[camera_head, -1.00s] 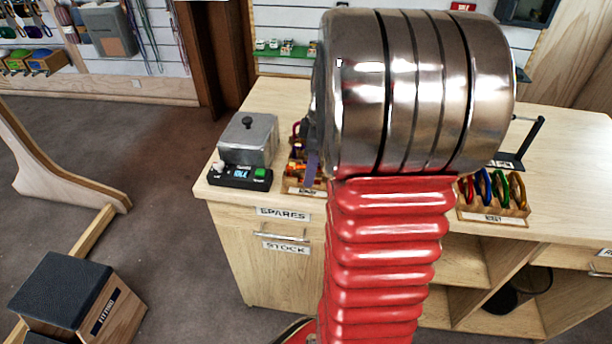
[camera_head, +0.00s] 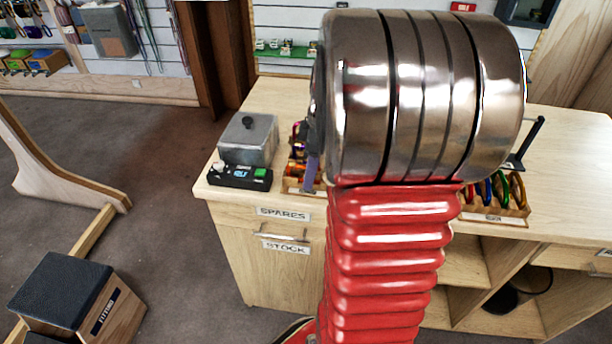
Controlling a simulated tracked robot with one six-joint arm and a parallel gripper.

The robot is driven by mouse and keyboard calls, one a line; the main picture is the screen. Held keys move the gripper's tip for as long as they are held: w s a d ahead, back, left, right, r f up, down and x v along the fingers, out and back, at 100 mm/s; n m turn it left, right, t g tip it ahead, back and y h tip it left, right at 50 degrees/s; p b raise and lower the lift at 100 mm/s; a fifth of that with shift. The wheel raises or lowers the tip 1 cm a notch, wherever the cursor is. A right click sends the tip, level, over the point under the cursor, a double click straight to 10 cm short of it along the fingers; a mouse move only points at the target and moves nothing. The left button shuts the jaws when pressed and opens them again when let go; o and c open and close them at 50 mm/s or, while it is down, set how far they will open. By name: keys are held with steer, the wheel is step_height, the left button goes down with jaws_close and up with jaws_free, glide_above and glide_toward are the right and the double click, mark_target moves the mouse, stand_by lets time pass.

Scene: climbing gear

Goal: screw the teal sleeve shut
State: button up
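No teal sleeve can be made out in the head view. My own large metal arm joint and red ribbed arm cover the middle of the view and hide much of the counter. A narrow grey-purple part of my gripper (camera_head: 311,165) shows at the left edge of the metal joint, in front of a small wooden rack (camera_head: 291,186) holding purple and orange carabiners. The rest of my gripper is hidden, so its opening and anything in it cannot be seen.
A rack of coloured carabiners (camera_head: 497,213) and a black stand (camera_head: 524,145) are at right. A step box (camera_head: 65,290) stands on the floor.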

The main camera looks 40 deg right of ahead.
steer(key=shift+s+a, duration=0.15)
steer(key=shift+a, duration=0.05)
steer(key=shift+r, duration=1.4)
steer(key=shift+d, duration=0.1)
stand_by(0.4)
steer(key=shift+w+d, duration=0.45)
steer(key=shift+d, duration=0.05)
steer(key=shift+f, duration=0.15)
steer(key=shift+f, duration=1.3)
steer(key=shift+s+a, duration=0.5)
steer(key=shift+a, duration=0.05)
